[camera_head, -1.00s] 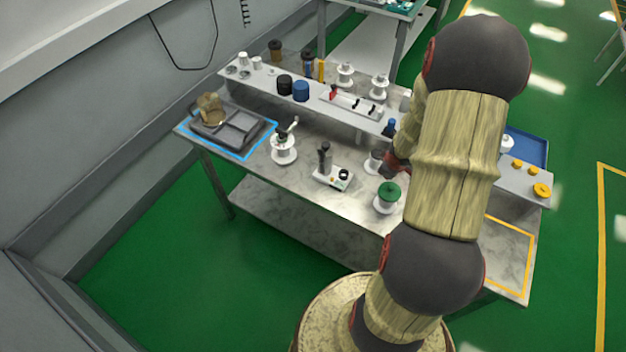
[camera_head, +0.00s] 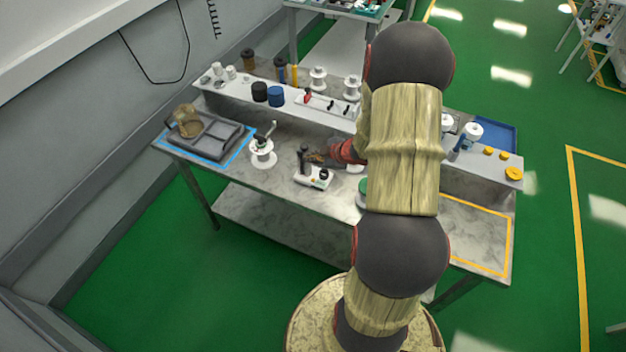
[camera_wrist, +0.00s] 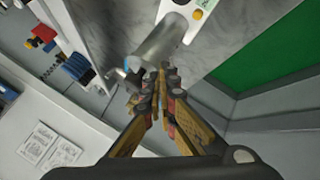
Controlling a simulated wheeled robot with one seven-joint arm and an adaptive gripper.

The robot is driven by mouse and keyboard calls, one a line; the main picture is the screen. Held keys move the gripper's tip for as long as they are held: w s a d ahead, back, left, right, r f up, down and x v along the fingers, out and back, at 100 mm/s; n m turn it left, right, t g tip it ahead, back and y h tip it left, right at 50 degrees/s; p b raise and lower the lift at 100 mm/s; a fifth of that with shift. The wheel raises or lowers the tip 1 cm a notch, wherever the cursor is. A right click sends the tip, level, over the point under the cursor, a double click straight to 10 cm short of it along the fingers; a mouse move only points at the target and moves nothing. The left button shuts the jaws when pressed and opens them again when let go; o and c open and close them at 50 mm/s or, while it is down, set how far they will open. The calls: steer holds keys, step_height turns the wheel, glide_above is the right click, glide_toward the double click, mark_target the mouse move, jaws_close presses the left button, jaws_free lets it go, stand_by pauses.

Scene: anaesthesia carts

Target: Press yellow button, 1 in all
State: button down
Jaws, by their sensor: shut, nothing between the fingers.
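A small white device (camera_head: 318,181) with a dark upright post (camera_head: 303,158) and a black knob sits on the table. In the wrist view, its white body (camera_wrist: 211,10) shows at the top edge with a round yellow button (camera_wrist: 197,14). A grey post (camera_wrist: 158,46) rises from it toward the camera. My gripper (camera_head: 314,157) is shut and empty, just behind and right of the post in the head view. In the wrist view, my gripper's fingertips (camera_wrist: 161,74) are close to the post's end, apart from the yellow button. Whether they touch the post I cannot tell.
Three yellow discs (camera_head: 514,173) sit on the shelf's right end. A white reel (camera_head: 263,155) stands left of the device, and a green-topped spool (camera_head: 362,192) is partly hidden by my arm. A grey tray (camera_head: 205,140) lies at the left. The raised shelf (camera_head: 225,92) runs behind.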

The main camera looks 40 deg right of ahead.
steer(key=b, duration=0.7)
glide_above(313, 180)
steer(key=f, duration=0.7)
steer(key=shift+s+a+f, duration=0.1)
steer(key=shift+a+f, duration=0.15)
steer(key=shift+a, duration=0.05)
steer(key=shift+f+b, duration=0.6)
steer(key=shift+f, duration=0.05)
steer(key=shift+f, duration=0.1)
steer(key=shift+f, duration=0.35)
steer(key=shift+f+b, duration=0.4)
steer(key=shift+f, duration=0.05)
stand_by(0.7)
steer(key=shift+r, duration=0.15)
steer(key=shift+r+p, duration=0.8)
steer(key=shift+p, duration=0.2)
